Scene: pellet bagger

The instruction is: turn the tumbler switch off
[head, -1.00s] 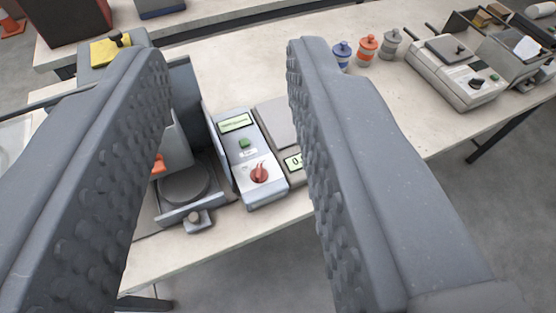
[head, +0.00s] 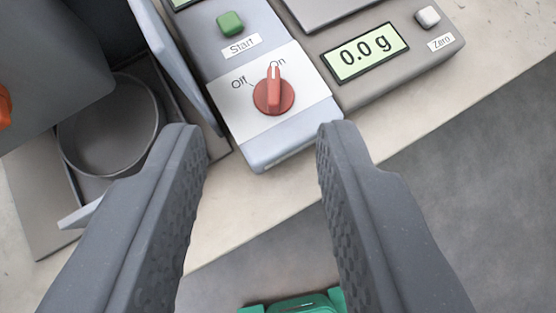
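The tumbler switch is a red rotary knob (head: 273,97) on a white plate on the sloped front of a light grey control box (head: 285,145). The plate is marked "Off" at the left and "On" at the right. The knob's raised grip with its pale line points up toward "On". My gripper (head: 262,135) is open and empty. Its two dark fingers reach up from the bottom of the view, one on each side of the box's front end. The knob shows between and just beyond the fingertips, and neither finger touches it.
A green Start button (head: 230,22) sits above the knob. A scale (head: 400,80) reading 0.0 g, with a white Zero button (head: 428,16), stands close at the right. A machine with a round grey dish (head: 108,125) stands at the left. The table's front edge runs below the box.

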